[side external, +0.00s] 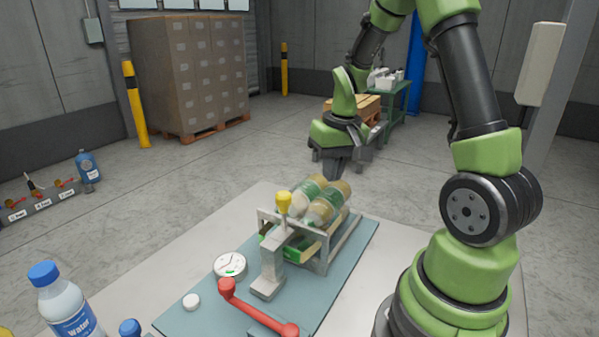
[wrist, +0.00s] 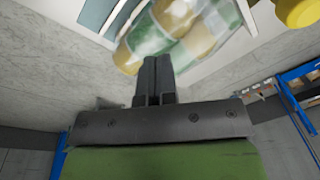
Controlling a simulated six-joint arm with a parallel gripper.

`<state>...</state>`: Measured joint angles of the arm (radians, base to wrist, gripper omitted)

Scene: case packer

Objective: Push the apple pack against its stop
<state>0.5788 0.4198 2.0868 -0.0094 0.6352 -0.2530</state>
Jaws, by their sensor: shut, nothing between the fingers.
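The apple pack (side external: 318,200) is a group of bottles with tan contents and green labels, lying tilted in a grey metal frame on the teal plate. Its bottles also show, a little blurred, at the top of the wrist view (wrist: 172,32). My gripper (side external: 334,174) is shut and empty, pointing down at the far side of the pack. In the wrist view its fingertips (wrist: 154,62) are together, close to the bottle ends; I cannot tell if they touch. The grey frame's upright front end (side external: 322,258) stands on the near side; which part is the stop is unclear.
A grey post with a yellow knob (side external: 284,203) stands in front of the frame. Near it are a round dial (side external: 230,265), a red lever (side external: 257,309) and a white button (side external: 191,302). A water bottle (side external: 67,303) stands at the left front.

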